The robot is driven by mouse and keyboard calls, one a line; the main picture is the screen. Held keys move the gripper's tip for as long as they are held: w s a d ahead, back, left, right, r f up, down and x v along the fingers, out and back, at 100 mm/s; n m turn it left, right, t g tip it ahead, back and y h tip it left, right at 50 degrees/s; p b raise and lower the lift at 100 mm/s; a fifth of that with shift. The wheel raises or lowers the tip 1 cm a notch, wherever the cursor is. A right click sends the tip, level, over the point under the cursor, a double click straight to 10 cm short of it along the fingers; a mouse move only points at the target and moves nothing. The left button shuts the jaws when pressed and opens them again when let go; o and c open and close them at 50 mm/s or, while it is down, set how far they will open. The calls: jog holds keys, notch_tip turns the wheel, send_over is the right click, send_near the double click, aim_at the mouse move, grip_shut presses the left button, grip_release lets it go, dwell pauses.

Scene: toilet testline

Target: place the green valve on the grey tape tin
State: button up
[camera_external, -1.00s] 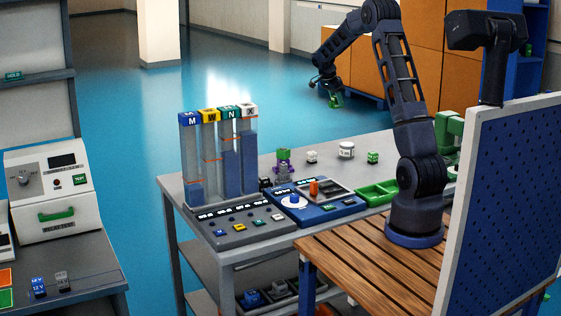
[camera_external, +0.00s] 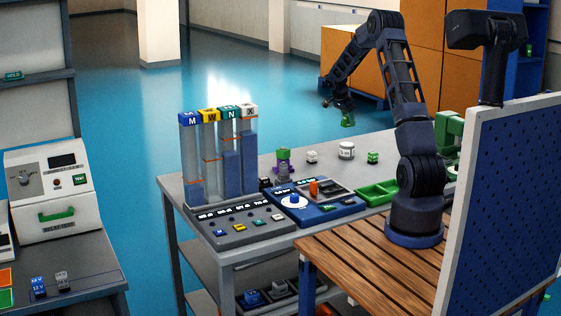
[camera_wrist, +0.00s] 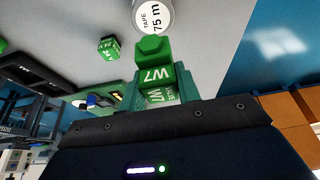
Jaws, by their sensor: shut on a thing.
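The green valve (camera_external: 347,120) is in my gripper (camera_external: 344,108), in the air above the far part of the grey table. In the wrist view the valve (camera_wrist: 154,73) is a green block marked W7, with a faceted top, between the green fingers of my gripper (camera_wrist: 152,90). The grey tape tin (camera_external: 346,150) stands upright on the table below it, as a short round tin. The wrist view shows its white top (camera_wrist: 152,16), marked TAPE 75 m, just past the valve and partly cut by the frame edge. The valve appears apart from the tin.
A small green block (camera_external: 373,157) stands right of the tin and a small white item (camera_external: 312,157) left of it. A green and purple piece (camera_external: 284,160) stands farther left. A green tray (camera_external: 376,192) and a blue device (camera_external: 310,205) lie nearer.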

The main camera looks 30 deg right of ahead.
aim_at(343, 121)
jog(key=shift+f, duration=4.25)
jog(key=shift+f, duration=0.1)
jog(key=o, duration=1)
jog(key=shift+o, duration=0.2)
jog(key=v, duration=1.2)
jog(key=shift+s+a+r, duration=0.1)
jog(key=shift+r, duration=0.2)
jog(key=s+a+r+n+t+y, duration=0.1)
jog(key=s+a+r+n, duration=0.25)
jog(key=s+r, duration=0.35)
jog(key=s+a+r+n, duration=0.2)
jog(key=s+a+r, duration=0.3)
jog(key=s+r, duration=0.25)
jog(key=s+a+r+n+t+y, duration=0.1)
jog(key=s+a+r+n, duration=0.2)
jog(key=s+a+r, duration=0.4)
jog(key=s+a+n+t, duration=0.1)
jog(key=s+a+n, duration=0.1)
jog(key=s, duration=0.7)
jog(key=s+a+n+y, duration=0.1)
jog(key=s+n, duration=0.3)
jog(key=s, duration=0.6)
jog(key=s+a+f+n+t+y, duration=0.1)
jog(key=s+a+n, duration=0.2)
jog(key=s, duration=0.6)
jog(key=shift+s+a+t, duration=0.2)
jog(key=shift+a+t, duration=0.1)
jog(key=shift+a, duration=0.15)
